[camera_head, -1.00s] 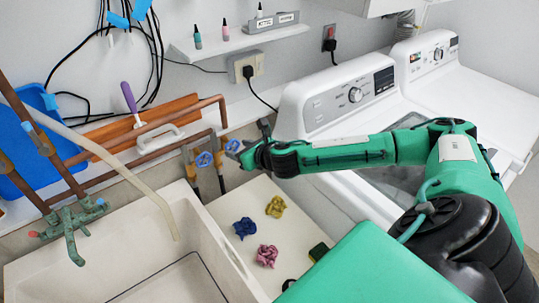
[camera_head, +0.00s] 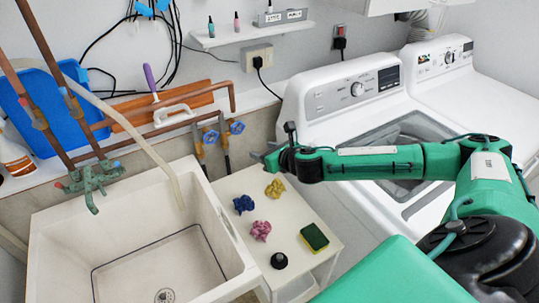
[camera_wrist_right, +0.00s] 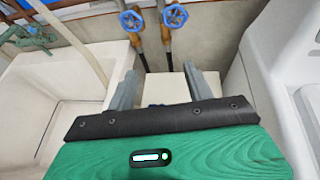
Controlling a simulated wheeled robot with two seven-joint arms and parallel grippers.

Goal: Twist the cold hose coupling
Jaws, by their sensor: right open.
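Two valves with blue round handles, the left valve (camera_head: 210,137) and the right valve (camera_head: 237,127), sit on copper pipes at the wall behind the sink. They also show at the top of the right wrist view as the left handle (camera_wrist_right: 131,20) and right handle (camera_wrist_right: 175,16). Hoses drop below brass-coloured couplings, the left coupling (camera_wrist_right: 137,40) and right coupling (camera_wrist_right: 166,36). I cannot tell which is cold. My right gripper (camera_head: 264,157) is open and empty, in front of and below the valves, apart from them. Its two fingers (camera_wrist_right: 161,88) point toward the hoses. My left gripper is not in view.
A white sink (camera_head: 70,225) stands left. A small white table (camera_head: 234,190) holds coloured cloths, a sponge (camera_head: 314,237) and a black stopper (camera_head: 279,261). A washer (camera_head: 320,106) stands right of the valves. A purple-handled brush (camera_head: 150,78) rests behind the pipes.

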